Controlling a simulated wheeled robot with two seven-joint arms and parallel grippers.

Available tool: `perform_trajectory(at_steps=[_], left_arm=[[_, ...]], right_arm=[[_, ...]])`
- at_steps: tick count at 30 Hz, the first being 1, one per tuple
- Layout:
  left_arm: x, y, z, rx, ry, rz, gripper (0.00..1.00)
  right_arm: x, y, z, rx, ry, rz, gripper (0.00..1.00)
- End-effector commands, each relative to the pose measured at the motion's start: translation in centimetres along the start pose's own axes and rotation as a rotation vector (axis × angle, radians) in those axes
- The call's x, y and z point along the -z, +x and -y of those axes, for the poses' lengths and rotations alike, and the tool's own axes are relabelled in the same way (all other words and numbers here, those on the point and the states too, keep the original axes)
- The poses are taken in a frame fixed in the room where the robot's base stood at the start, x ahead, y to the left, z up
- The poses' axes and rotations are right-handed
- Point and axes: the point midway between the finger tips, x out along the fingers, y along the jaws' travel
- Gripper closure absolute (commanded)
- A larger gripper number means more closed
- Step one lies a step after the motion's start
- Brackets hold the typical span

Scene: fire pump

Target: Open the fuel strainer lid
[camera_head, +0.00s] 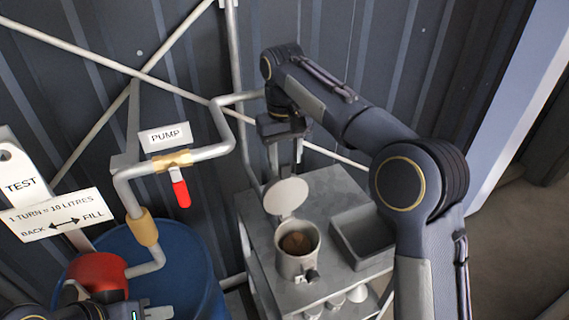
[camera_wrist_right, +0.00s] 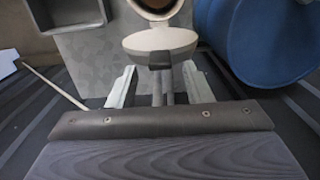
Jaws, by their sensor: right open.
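The fuel strainer (camera_head: 297,262) is a grey cup on a metal stand, with brown material inside. Its round pale lid (camera_head: 286,196) stands raised at the back of the cup, so the mouth is uncovered. The lid also shows in the right wrist view (camera_wrist_right: 160,41), in front of the cup's rim (camera_wrist_right: 158,12). My right gripper (camera_head: 284,160) is open and empty, just above and behind the lid; its two fingers (camera_wrist_right: 160,82) are spread below the lid in the wrist view. My left gripper (camera_head: 157,313) is at the bottom left, partly cut off, far from the strainer.
The metal stand (camera_head: 335,185) has a grey tray (camera_head: 365,238) right of the strainer. A blue drum (camera_head: 190,270) stands left, with a red part (camera_head: 97,270). A pipe with a red-handled valve (camera_head: 181,190) and PUMP sign (camera_head: 165,137) runs above. A corrugated wall stands behind.

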Motion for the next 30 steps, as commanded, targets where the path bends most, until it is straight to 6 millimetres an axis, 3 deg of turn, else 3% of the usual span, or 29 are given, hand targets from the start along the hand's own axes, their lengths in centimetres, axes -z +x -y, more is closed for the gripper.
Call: perform_trajectory(at_steps=[3,9,23,26,30], left_arm=[[0.0,-0.1,0.0,0.000,0.000,0.000,0.70],[0.1,-0.2,-0.1,0.000,0.000,0.000,0.70],[0.1,-0.2,-0.1,0.000,0.000,0.000,0.70],[0.0,0.0,0.0,0.000,0.000,0.000,0.70],[-0.2,0.4,0.2,0.000,0.000,0.000,0.70]], right_arm=[[0.1,-2.3,0.1,0.000,0.000,-0.004,0.55],[0.1,-4.5,0.1,0.000,0.000,-0.001,0.55],[-0.1,-5.1,-0.1,0.001,0.001,-0.001,0.55],[-0.8,-5.5,-1.2,0.012,0.009,-0.016,0.55],[-3.5,-6.1,-4.3,0.050,0.034,-0.064,0.55]])
